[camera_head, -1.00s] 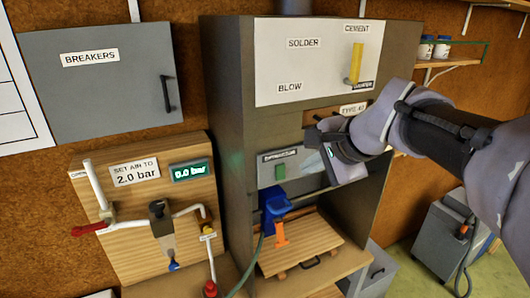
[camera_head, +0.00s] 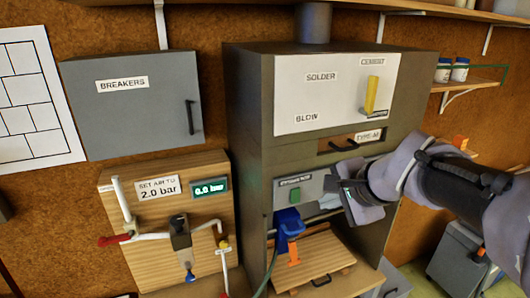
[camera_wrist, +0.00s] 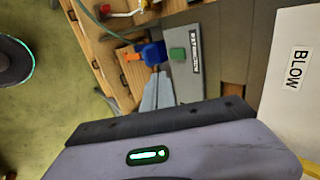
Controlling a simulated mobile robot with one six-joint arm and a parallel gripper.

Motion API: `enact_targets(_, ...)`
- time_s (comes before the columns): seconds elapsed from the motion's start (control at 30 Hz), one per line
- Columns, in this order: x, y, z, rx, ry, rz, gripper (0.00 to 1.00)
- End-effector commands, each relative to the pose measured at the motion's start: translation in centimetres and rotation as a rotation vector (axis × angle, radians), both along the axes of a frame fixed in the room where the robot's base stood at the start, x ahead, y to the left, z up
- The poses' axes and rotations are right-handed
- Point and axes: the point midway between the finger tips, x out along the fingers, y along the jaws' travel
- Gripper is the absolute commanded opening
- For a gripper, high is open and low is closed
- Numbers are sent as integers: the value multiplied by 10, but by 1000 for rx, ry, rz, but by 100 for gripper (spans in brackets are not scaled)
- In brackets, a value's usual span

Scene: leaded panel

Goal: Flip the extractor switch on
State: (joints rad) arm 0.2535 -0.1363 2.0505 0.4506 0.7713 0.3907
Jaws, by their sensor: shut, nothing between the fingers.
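The extractor switch panel (camera_head: 312,183) is a grey plate with a green square (camera_head: 296,195) and a label strip, on the front of the dark grey cabinet. The wrist view shows the panel (camera_wrist: 184,82) with the green square (camera_wrist: 178,53) and a label, partly legible as extraction. My gripper (camera_head: 328,201) is in front of the panel's right part and to the right of the green square, hiding part of the plate. In the wrist view its pale fingers (camera_wrist: 158,90) are shut and empty beside the panel. I cannot tell whether they touch it.
A blue tool (camera_head: 289,222) with an orange part hangs just below the panel, above a wooden board (camera_head: 314,262). A yellow lever (camera_head: 371,95) is on the white panel above. The air board (camera_head: 150,255) with pipes, reading 0.0 bar, stands left.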

Motion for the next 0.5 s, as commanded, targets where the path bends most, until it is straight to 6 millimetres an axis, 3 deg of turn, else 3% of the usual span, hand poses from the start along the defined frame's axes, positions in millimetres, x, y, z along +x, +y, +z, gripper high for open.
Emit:
enact_targets(0.17,6,2,-8,0,2,2,0)
enact_targets(0.5,52,18,-60,0,3,1,0)
